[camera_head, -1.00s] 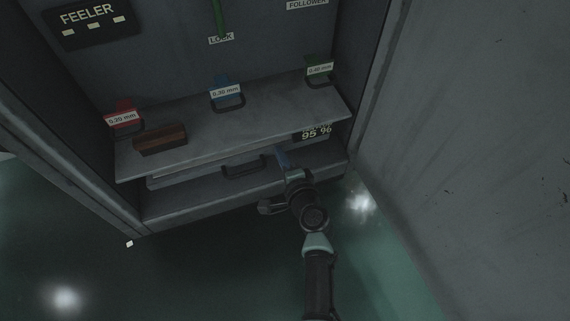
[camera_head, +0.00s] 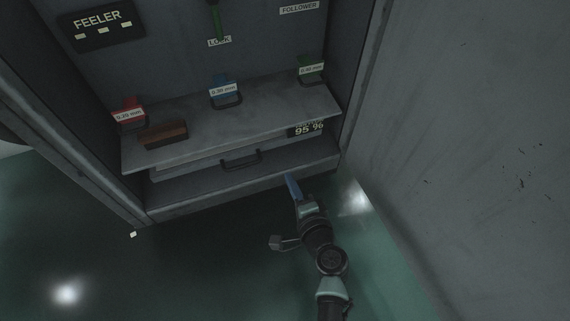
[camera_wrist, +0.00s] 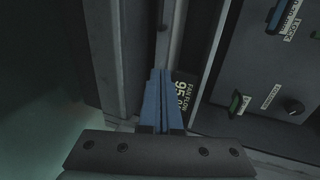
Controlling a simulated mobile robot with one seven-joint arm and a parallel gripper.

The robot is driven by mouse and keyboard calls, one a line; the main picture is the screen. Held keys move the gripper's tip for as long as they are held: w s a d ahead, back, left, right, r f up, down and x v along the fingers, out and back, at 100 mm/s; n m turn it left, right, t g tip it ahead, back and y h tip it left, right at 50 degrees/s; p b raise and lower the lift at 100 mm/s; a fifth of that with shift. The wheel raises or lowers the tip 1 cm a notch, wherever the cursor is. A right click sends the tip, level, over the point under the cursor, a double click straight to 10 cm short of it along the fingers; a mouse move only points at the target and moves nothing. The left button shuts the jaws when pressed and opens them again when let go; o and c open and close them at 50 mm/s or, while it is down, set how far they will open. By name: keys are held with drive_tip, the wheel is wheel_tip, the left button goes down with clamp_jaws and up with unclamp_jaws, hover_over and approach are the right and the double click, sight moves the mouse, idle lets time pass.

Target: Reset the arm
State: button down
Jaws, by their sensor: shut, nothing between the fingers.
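My gripper (camera_head: 293,188) is in front of the cabinet, below its lower shelf and to the right of the drawer handle (camera_head: 240,159) in the head view. Its blue fingers are shut together with nothing between them, as the wrist view (camera_wrist: 160,103) shows. The fingers touch nothing that I can see. In the wrist view they point toward the cabinet's upright edge, with the "95 %" display (camera_wrist: 184,92) partly hidden behind them.
The shelf (camera_head: 230,125) holds red (camera_head: 130,113), blue (camera_head: 224,92) and green (camera_head: 311,70) labelled gauges and a brown block (camera_head: 164,134). A FEELER panel (camera_head: 100,25) is above. A large grey panel (camera_head: 470,150) stands to the right.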

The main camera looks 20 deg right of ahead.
drive_tip(key=shift+v, duration=0.9)
drive_tip(key=shift+f, duration=0.1)
